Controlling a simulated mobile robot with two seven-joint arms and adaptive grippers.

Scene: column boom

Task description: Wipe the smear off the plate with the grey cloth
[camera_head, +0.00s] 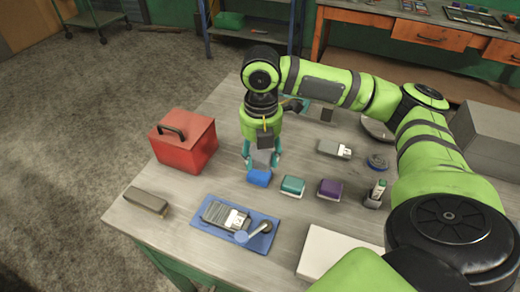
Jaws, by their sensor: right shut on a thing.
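My right gripper (262,160) points down over the middle of the table, its teal fingers shut around a small grey thing (262,158), which looks like the grey cloth. A blue block (259,178) is directly below it; I cannot tell whether they touch. A white flat rectangular piece (330,252), possibly the plate, lies at the table's front edge, partly hidden by my arm. I cannot make out a smear on it. My left gripper is not in view.
A red box (184,140) stands left. A teal block (292,186) and a purple block (330,189) sit right of the blue one. A blue mat (203,215) holds a grey device. A dark grey block (147,201) lies front left. A grey case (490,140) stands right.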

